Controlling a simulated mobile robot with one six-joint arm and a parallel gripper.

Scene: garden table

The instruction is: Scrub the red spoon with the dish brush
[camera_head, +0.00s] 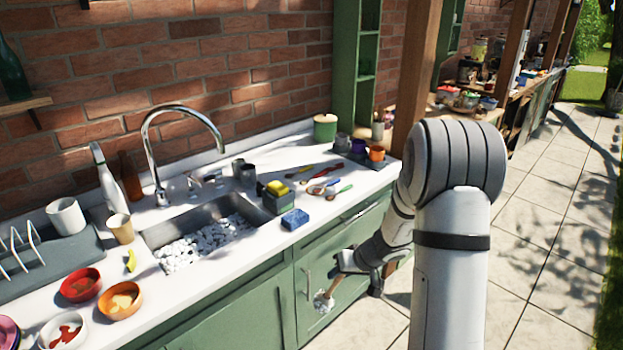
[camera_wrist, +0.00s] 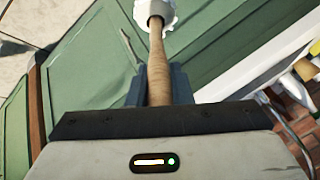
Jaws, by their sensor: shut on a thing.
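The dish brush (camera_head: 323,303) has a pale, bristly round head and a wooden handle. My gripper (camera_head: 338,272) is shut on the handle and holds the brush in front of the green cabinet doors, below the counter top. In the wrist view the wooden handle (camera_wrist: 157,55) runs up between the jaws of my gripper (camera_wrist: 158,84), with the white head at the top edge. The red spoon (camera_head: 330,168) appears to lie on the counter right of the sink, among other spoons. It is small in the picture, and my gripper is well apart from it.
The sink (camera_head: 168,232) holds white pebble-like pieces. A yellow sponge (camera_head: 278,187) in a holder and a blue sponge (camera_head: 295,219) lie between sink and spoons. Cups (camera_head: 376,153) stand behind the spoons. Bowls (camera_head: 120,299) and a dish rack are at left. The counter's front edge lies above my gripper.

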